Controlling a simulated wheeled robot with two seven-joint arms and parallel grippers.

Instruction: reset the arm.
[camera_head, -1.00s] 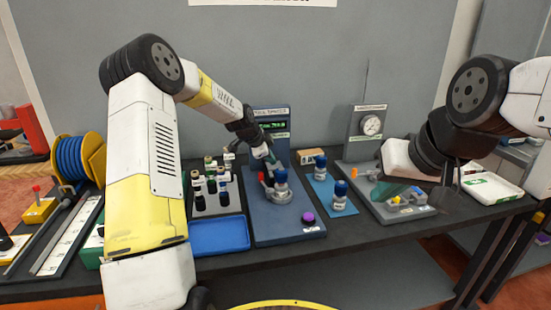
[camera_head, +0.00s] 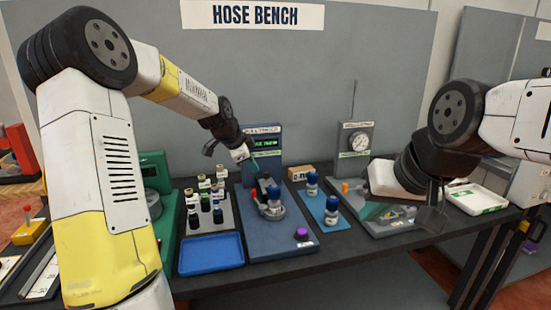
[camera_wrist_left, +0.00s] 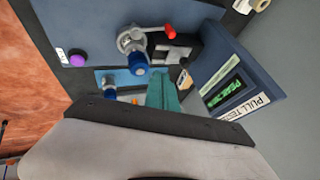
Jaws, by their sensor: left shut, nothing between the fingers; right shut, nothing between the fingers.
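My left gripper (camera_head: 252,160) is above and behind the pull tester's fixture, in front of its display post (camera_head: 264,141). It is shut and empty; its teal fingers (camera_wrist_left: 162,90) also show closed together in the left wrist view. A blue-capped fitting (camera_head: 273,197) sits in the fixture on the blue pull tester base (camera_head: 262,233), apart from the fingers. It also shows in the left wrist view (camera_wrist_left: 138,62), beside a red-handled lever (camera_wrist_left: 168,30). My right gripper (camera_head: 372,209) is low over the gauge station at the right, shut and partly hidden by its own arm.
A rack of small bottles (camera_head: 205,207) and an empty blue tray (camera_head: 210,254) lie left of the tester. Blue-capped fittings (camera_head: 331,210) stand on a blue mat (camera_head: 322,194). A gauge post (camera_head: 356,140) and white tray (camera_head: 476,199) are at the right.

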